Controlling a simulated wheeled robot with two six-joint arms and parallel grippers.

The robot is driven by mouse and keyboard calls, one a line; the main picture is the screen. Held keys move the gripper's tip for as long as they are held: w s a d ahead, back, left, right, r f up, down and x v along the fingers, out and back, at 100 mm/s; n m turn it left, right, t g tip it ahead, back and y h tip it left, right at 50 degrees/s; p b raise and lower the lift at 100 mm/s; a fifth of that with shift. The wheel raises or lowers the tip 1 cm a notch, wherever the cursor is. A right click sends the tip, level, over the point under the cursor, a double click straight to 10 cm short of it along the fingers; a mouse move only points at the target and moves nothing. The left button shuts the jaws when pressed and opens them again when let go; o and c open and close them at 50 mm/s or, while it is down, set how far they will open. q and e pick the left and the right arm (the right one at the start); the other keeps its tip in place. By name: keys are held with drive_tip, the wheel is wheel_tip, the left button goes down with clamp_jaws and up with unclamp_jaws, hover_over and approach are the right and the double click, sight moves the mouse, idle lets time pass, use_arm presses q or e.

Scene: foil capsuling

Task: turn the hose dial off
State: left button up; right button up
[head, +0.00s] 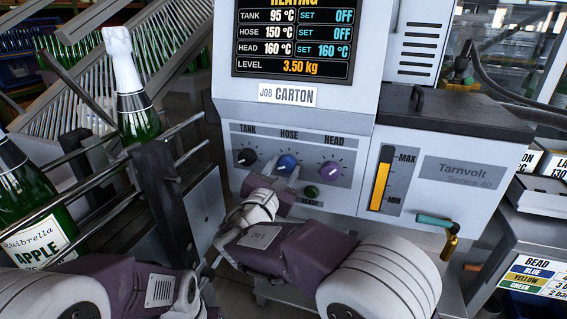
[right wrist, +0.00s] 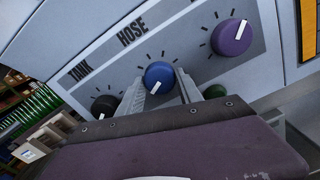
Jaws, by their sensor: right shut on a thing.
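The blue hose dial (head: 287,165) is the middle one of three on the machine's front panel. It also shows in the right wrist view (right wrist: 160,75), its white pointer mark toward the bottom. My right gripper (right wrist: 160,92) is shut on the hose dial, one grey finger on each side. In the head view my right gripper (head: 282,181) reaches up to the dial from below. The display (head: 293,38) above reads hose 150 °C with set OFF, tank set OFF and head set 160 °C. My left gripper is not seen; only left arm parts show at the bottom left.
The black tank dial (head: 246,157) and purple head dial (head: 330,170) flank the hose dial. A green ready button (head: 311,192) sits close below. A teal-handled valve (head: 436,221) is at the right. Bottles, one foil-topped (head: 122,70), stand by rails at the left.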

drive_tip(key=shift+f+n, duration=0.15)
drive_tip(key=shift+n, duration=0.25)
drive_tip(key=o, duration=1.4)
drive_tip(key=shift+c, duration=0.2)
drive_tip(key=p+v, duration=0.2)
drive_tip(key=v, duration=0.7)
